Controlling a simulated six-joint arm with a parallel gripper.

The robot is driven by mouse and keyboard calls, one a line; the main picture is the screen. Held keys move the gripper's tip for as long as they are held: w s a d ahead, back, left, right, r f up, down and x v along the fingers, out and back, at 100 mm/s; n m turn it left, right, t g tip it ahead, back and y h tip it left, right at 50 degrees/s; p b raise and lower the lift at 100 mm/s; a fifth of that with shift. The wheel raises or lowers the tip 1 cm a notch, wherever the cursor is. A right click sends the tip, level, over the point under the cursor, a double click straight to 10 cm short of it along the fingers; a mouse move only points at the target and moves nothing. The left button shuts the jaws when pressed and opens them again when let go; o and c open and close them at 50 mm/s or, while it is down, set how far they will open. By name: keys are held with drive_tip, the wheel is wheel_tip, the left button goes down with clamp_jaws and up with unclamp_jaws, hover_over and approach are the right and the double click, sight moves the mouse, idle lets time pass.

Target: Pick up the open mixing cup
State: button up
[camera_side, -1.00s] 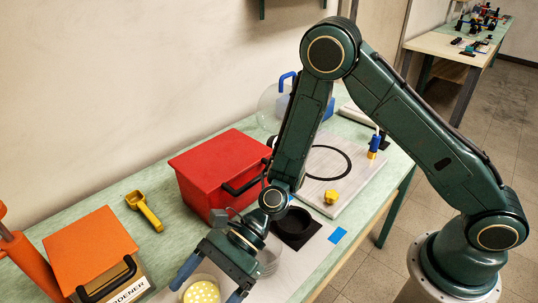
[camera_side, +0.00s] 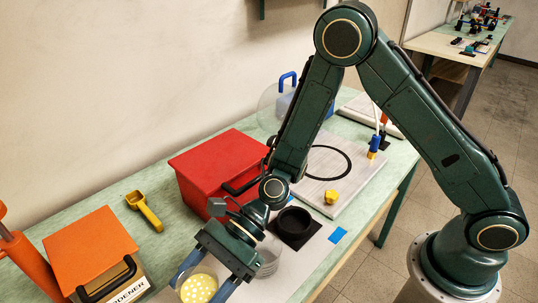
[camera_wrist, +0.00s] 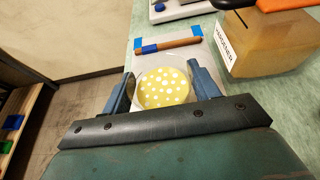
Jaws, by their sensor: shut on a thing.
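The open mixing cup (camera_wrist: 163,86) is clear, with yellow, white-dotted contents seen through its open top in the wrist view. In the side view, the cup (camera_side: 199,288) is low in the picture, between my fingers. My gripper (camera_wrist: 163,90) is shut on the cup, one blue-grey finger on each side. In the side view, my gripper (camera_side: 203,284) comes down on it from above. The cup's lower part is hidden, so I cannot tell whether its base touches the table.
A stack of clear cups (camera_side: 268,262) stands close to the right of my gripper. A black round holder (camera_side: 295,222) is behind it. A red box (camera_side: 205,165), a yellow scoop (camera_side: 147,212) and an orange-topped box (camera_side: 90,250) stand around. A brown stick (camera_wrist: 170,46) lies beyond the cup.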

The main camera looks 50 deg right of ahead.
wheel_tip(320, 180, up, 18)
drive_tip(key=shift+f, duration=0.2)
idle(0.4)
idle(0.5)
drive_tip(key=d+f, duration=0.5)
drive_tip(key=d, duration=0.6)
drive_tip(key=d+f, duration=0.6)
drive_tip(key=d, duration=0.5)
drive_tip(key=shift+w+d+f, duration=0.2)
drive_tip(key=shift+w+d, duration=0.05)
drive_tip(key=shift+d, duration=0.1)
drive_tip(key=shift+a+r+h, duration=0.15)
drive_tip(key=shift+a+h, duration=0.25)
drive_tip(key=shift+a, duration=0.05)
